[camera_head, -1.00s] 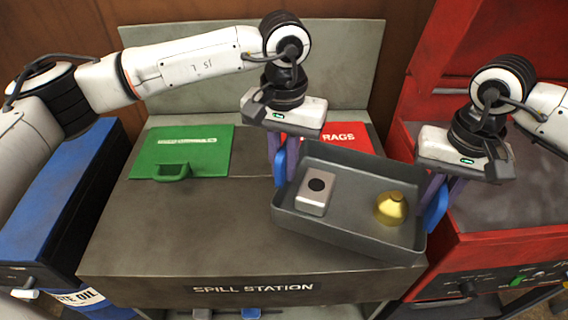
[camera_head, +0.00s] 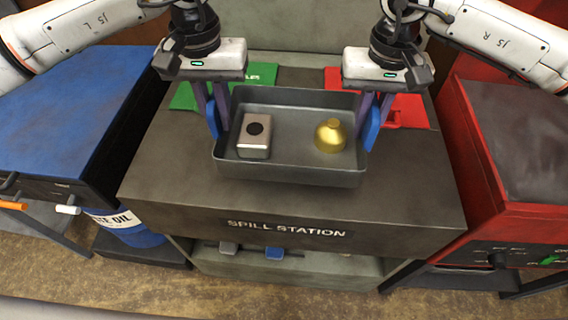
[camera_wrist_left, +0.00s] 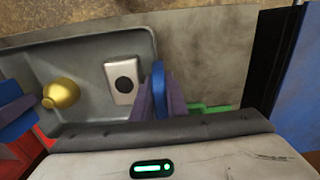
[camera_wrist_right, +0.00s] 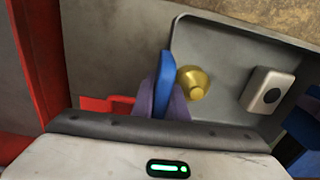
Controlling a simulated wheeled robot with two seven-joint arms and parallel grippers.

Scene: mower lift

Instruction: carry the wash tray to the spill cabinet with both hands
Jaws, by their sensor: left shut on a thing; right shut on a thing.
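The grey wash tray (camera_head: 290,172) is over the middle of the spill cabinet (camera_head: 420,200), marked SPILL STATION, and looks roughly level. I cannot tell whether its base touches the top. In it are a silver block with a dark round spot (camera_head: 254,136) at left and a gold domed piece (camera_head: 330,135) at right. My left gripper (camera_head: 214,118) is shut on the tray's blue left handle (camera_wrist_left: 158,90). My right gripper (camera_head: 371,118) is shut on its blue right handle (camera_wrist_right: 165,85). The purple fingers partly hide both handles.
A green bin or panel (camera_head: 184,98) and a red one (camera_head: 408,110) lie behind the tray on the cabinet top. A blue cabinet (camera_head: 75,100) stands left, with a waste-oil drum (camera_head: 130,228); a red cabinet (camera_head: 520,140) stands right. The cabinet top before the tray is clear.

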